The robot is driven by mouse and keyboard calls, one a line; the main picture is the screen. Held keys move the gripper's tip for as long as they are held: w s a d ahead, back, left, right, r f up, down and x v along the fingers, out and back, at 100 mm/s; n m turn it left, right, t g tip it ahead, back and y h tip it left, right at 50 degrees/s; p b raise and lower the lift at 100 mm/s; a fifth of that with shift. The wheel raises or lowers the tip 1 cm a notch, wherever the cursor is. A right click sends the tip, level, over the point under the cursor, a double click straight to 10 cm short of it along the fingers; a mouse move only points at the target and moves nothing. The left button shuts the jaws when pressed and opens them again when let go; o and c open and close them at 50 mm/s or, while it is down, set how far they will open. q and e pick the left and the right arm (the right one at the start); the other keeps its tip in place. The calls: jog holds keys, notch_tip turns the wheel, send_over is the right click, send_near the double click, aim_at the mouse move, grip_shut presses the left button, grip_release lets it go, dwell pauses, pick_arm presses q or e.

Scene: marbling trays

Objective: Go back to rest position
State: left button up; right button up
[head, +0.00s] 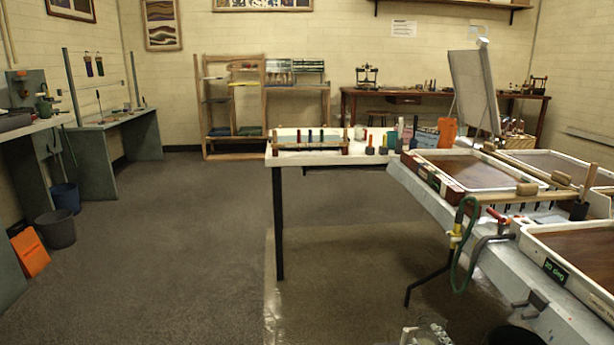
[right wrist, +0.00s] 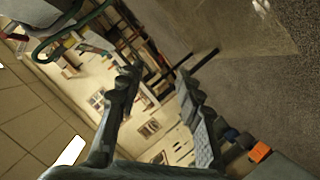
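My right gripper (head: 427,335) shows only in part at the bottom edge of the head view, low over the floor beside the tray table. In the right wrist view its two dark fingers (right wrist: 158,76) stand apart, with only the distant room between them. It holds nothing. My left gripper is in neither view.
The tray table (head: 450,215) runs along the right, bearing marbling trays (head: 490,172), a green hose (head: 463,245) and a clamp. A white table (head: 290,158) stands ahead. Buckets (head: 55,230) stand at left. The carpeted floor (head: 170,235) is clear at centre left.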

jog(key=s+f+m+g, duration=0.2)
jog(key=s+f+g, duration=0.3)
jog(key=s+f, duration=0.5)
jog(key=s+f+m+g, duration=0.3)
jog(key=s+f+g, duration=0.3)
jog(key=s+f, duration=0.5)
jog(key=s, duration=0.7)
jog(key=shift+s+d+m, duration=0.2)
jog(key=shift+d+m, duration=0.1)
jog(key=shift+d, duration=0.05)
